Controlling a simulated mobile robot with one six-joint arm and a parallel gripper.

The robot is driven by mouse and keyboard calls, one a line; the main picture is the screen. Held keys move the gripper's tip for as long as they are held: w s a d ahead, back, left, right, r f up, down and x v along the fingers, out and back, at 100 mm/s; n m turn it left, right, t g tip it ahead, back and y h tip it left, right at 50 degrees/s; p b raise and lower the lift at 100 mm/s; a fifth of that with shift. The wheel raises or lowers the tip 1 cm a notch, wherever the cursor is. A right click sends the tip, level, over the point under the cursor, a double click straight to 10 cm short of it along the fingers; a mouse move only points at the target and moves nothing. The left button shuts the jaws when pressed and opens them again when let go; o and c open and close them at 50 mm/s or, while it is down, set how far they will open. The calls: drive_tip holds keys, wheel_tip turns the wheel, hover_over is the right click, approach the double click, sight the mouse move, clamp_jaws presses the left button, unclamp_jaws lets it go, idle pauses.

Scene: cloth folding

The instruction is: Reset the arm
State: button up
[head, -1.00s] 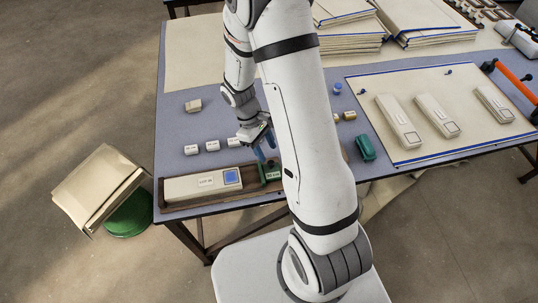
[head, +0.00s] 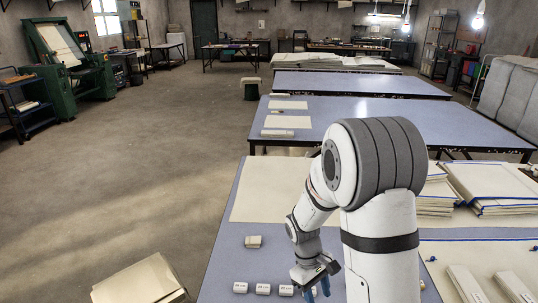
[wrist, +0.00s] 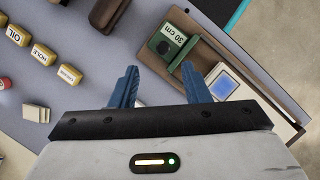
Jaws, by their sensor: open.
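My gripper (head: 316,287) hangs from my bent white arm over the near table, low in the head view. In the wrist view its two blue fingers (wrist: 162,86) stand apart with nothing between them. Just beyond the right finger is a wooden tray (wrist: 205,52). It holds a green block marked 30 cm (wrist: 168,45) and a pale piece with a blue square (wrist: 224,86). The tray is out of the head view. Whether the fingers touch anything cannot be told.
Small labelled blocks (head: 263,288) stand in a row left of my gripper. Stacked boards (head: 490,188) lie at the right. More blue tables (head: 390,122) stand beyond. Open floor (head: 130,190) lies to the left.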

drive_tip(key=s+r+m+t+y, duration=0.1)
drive_tip(key=s+r+m+t, duration=0.2)
drive_tip(key=s+r, duration=0.3)
drive_tip(key=s+r+m+t+y, duration=0.1)
drive_tip(key=s+r+m+t, duration=0.2)
drive_tip(key=s+r, duration=0.4)
wheel_tip(320, 180, up, 7)
drive_tip(key=shift+d+f+m+y, duration=0.1)
drive_tip(key=shift+d+m+y, duration=0.15)
drive_tip(key=shift+m, duration=0.35)
